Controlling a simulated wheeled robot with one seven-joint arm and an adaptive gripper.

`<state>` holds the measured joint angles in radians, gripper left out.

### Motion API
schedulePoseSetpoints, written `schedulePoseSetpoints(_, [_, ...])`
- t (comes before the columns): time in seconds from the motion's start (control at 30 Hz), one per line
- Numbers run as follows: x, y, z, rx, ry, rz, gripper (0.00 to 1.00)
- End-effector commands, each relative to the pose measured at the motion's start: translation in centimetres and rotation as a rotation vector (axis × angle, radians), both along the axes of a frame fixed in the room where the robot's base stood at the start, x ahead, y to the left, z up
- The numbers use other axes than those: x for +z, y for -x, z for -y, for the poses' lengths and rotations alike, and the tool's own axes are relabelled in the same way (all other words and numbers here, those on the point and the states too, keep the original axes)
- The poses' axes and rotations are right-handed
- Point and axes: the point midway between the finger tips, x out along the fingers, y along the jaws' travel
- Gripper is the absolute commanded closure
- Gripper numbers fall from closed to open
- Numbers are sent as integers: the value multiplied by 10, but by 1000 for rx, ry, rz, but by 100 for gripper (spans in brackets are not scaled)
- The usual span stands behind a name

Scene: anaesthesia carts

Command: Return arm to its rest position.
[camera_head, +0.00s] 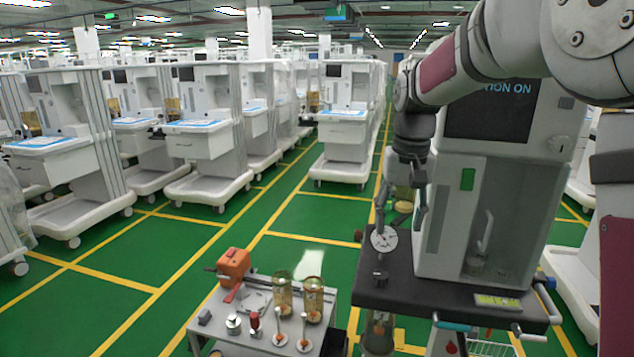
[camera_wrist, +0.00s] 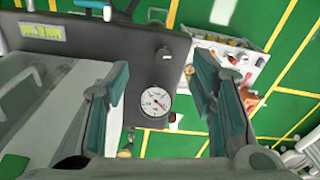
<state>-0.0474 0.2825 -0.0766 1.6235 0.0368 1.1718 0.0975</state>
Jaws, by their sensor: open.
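My gripper (camera_head: 400,208) hangs at the end of my arm on the right in the head view, pointing down beside the grey and white machine (camera_head: 505,215). In the wrist view my gripper (camera_wrist: 165,105) has its two teal-lined fingers wide apart, with nothing between them. A round white gauge (camera_wrist: 156,102) shows beyond the fingertips, on the dark top of the cart. The same gauge (camera_head: 384,239) is below my gripper in the head view. I cannot tell how far the fingertips are from it.
A grey side table (camera_head: 222,300) holds an orange device (camera_head: 233,264), two glass canisters (camera_head: 312,290) and small metal parts. The cart's dark top (camera_head: 450,297) lies under the machine. Rows of white carts (camera_head: 200,130) stand at left. Green floor (camera_head: 300,225) between is clear.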

Motion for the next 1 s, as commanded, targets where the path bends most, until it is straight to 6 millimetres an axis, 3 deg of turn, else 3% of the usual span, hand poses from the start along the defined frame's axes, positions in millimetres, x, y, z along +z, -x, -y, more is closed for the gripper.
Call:
schedulePoseSetpoints(0.03, [20, 22, 0, 6, -2, 21, 49])
schedulePoseSetpoints(0.2, [58, 87, 1, 29, -5, 77, 49])
schedulePoseSetpoints(0.43, [88, 178, 0, 62, 2, 151, 49])
schedulePoseSetpoints(0.6, [95, 245, 0, 88, 13, 207, 49])
schedulePoseSetpoints(0.8, [87, 310, -1, 113, 31, 264, 49])
schedulePoseSetpoints(1.0, [76, 343, -1, 128, 45, 296, 49])
